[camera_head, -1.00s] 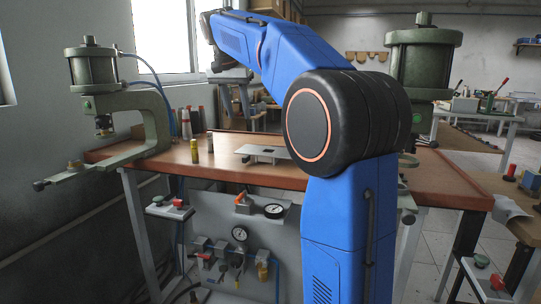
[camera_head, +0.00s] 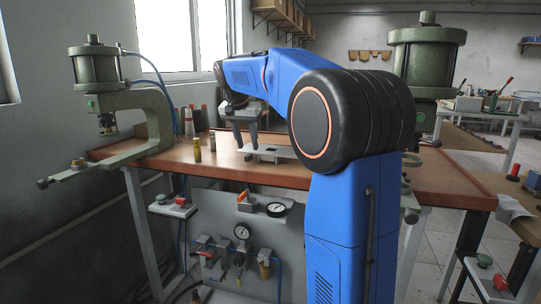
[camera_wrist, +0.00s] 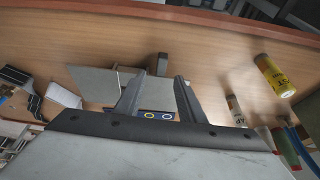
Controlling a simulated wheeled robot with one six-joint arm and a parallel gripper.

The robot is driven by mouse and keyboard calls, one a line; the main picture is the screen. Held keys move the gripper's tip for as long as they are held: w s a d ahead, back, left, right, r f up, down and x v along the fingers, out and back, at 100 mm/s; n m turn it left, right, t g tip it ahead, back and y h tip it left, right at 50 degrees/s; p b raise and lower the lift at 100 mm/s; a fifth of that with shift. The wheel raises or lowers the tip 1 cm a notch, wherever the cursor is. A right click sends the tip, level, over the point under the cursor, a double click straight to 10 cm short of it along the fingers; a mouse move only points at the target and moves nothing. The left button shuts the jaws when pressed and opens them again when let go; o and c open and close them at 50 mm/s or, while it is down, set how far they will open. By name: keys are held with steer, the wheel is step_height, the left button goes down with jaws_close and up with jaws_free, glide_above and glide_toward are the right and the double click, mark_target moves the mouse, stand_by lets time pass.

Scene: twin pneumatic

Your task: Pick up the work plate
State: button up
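The work plate appears to be the flat light-grey plate (camera_head: 278,151) raised on small supports on the brown worktable, near its front edge in the head view. It also shows in the wrist view (camera_wrist: 88,82), left of and partly behind my fingers. My gripper (camera_head: 246,143) is over the worktable at the plate's left end, fingers pointing down. In the wrist view my gripper (camera_wrist: 159,77) has its two fingers clearly apart, with nothing held between them. Whether a finger touches the plate cannot be told.
Yellow canister (camera_head: 197,150) and a smaller one stand left of the plate. A green pneumatic press (camera_head: 95,65) stands at the table's left, another (camera_head: 425,60) at its right. Behind the canisters are several bottles (camera_head: 190,122). My arm hides the table's middle right.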

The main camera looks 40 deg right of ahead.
mark_target(249, 154)
steer(key=shift+a+x, duration=0.15)
steer(key=shift+x, duration=0.9)
steer(key=shift+a+x, duration=0.1)
steer(key=shift+x, duration=0.95)
steer(key=shift+s+f, duration=0.15)
jaws_close()
